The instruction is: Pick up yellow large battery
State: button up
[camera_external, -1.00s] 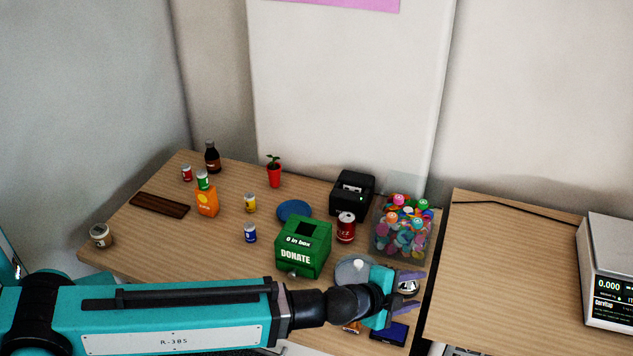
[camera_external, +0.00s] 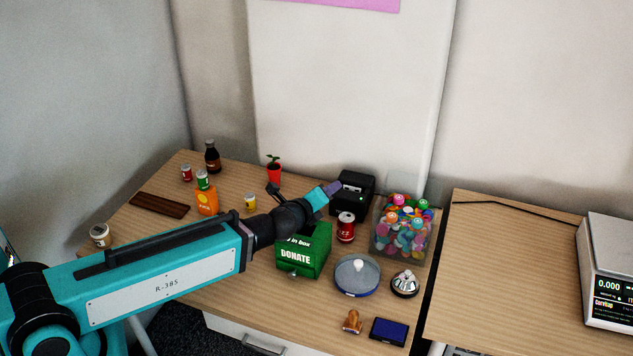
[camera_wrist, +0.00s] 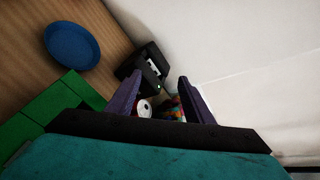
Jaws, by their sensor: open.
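The yellow battery (camera_external: 250,202), a small yellow cylinder with a light top, stands upright on the wooden table. It is just left of my wrist in the external view, and I do not see it in the wrist view. My gripper (camera_external: 334,188) is raised above the table near the black printer, well to the right of the yellow battery. In the wrist view my gripper (camera_wrist: 159,90) has its two purple fingers apart with nothing held between them. A red can (camera_wrist: 145,108) and the printer show beyond the fingers.
The green donation box (camera_external: 303,262) is partly behind my arm. The black printer (camera_external: 353,193), the red can and a clear bin of colourful items (camera_external: 402,235) stand to the right. An orange carton (camera_external: 207,202) and a red plant pot (camera_external: 274,175) are near the battery.

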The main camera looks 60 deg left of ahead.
aim_at(247, 199)
jog(key=s+a+f+m, duration=0.2)
jog(key=s+a, duration=0.3)
jog(key=a, duration=0.1)
jog(key=s+a+f+m+g+y+b, duration=0.1)
jog(key=s+a+f+m, duration=0.1)
jog(key=s+a, duration=0.2)
jog(key=s+a+f+m+g+y, duration=0.1)
jog(key=s+a, duration=0.4)
jog(key=a, duration=0.5)
jog(key=shift+s+a+f+m, duration=0.1)
jog(key=shift+s+f+m, duration=0.1)
jog(key=shift+f+m, duration=0.3)
jog(key=shift+s+a+f+m, duration=0.15)
jog(key=shift+f+m, duration=0.25)
jog(key=shift+f, duration=0.2)
jog(key=shift+m, duration=0.6)
jog(key=f, duration=0.1)
jog(key=s+f+b, duration=0.1)
jog(key=f+b, duration=0.1)
jog(key=shift+s+a+f, duration=0.3)
jog(key=shift+a, duration=0.05)
jog(key=shift+d+f+b, duration=0.15)
jog(key=shift+f+b, duration=0.4)
jog(key=shift+f, duration=0.1)
jog(key=shift+w+a+f+b, duration=0.2)
jog(key=shift+w+a+b, duration=0.1)
jog(key=shift+b, duration=0.1)
jog(key=shift+b+x, duration=0.8)
jog(key=shift+b, duration=0.05)
jog(key=shift+x, duration=1.25)
